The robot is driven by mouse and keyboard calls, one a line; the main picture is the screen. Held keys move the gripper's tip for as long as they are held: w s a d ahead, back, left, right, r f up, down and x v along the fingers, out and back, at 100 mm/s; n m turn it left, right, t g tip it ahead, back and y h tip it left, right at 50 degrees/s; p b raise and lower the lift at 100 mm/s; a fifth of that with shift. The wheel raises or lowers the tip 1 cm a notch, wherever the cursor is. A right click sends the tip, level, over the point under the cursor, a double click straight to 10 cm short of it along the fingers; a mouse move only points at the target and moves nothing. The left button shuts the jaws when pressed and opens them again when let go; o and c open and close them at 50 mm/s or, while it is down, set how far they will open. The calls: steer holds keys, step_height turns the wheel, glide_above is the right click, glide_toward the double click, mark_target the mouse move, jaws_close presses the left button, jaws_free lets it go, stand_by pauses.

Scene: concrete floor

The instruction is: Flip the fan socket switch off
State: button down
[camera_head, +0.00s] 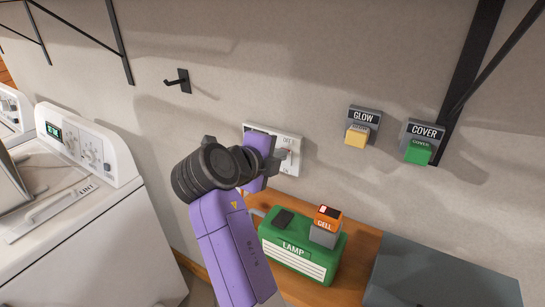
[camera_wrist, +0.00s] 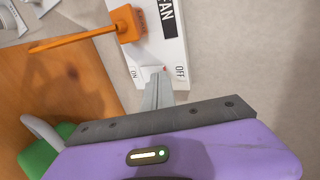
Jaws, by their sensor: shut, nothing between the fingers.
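The fan socket is a white plate on the wall; it shows in the head view (camera_head: 291,168) and in the wrist view (camera_wrist: 172,50), where it bears a black FAN label. The wrist view shows OFF and ON marks at the two sides of its switch, with a small red spot (camera_wrist: 165,69) between them. An orange plug (camera_wrist: 128,23) with an orange cord sits in the socket. My gripper (camera_wrist: 158,80) is shut and empty, its fingertips at the switch. It also shows in the head view (camera_head: 280,155), covering much of the plate. The fingers hide most of the switch, so its position is unclear.
To the right on the wall are a GLOW switch (camera_head: 358,135) and a COVER switch (camera_head: 419,150). Below stands a green LAMP box (camera_head: 300,258) with an orange CELL block (camera_head: 327,218) on a wooden surface (camera_head: 350,270). A white washer (camera_head: 90,220) is at left.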

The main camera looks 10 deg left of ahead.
stand_by(0.3)
steer(key=shift+w+d+r+g, duration=0.1)
steer(key=shift+w+d+g, duration=0.05)
steer(key=shift+w+g, duration=0.2)
steer(key=shift+r, duration=0.1)
steer(key=shift+r, duration=0.7)
steer(key=shift+s, duration=0.15)
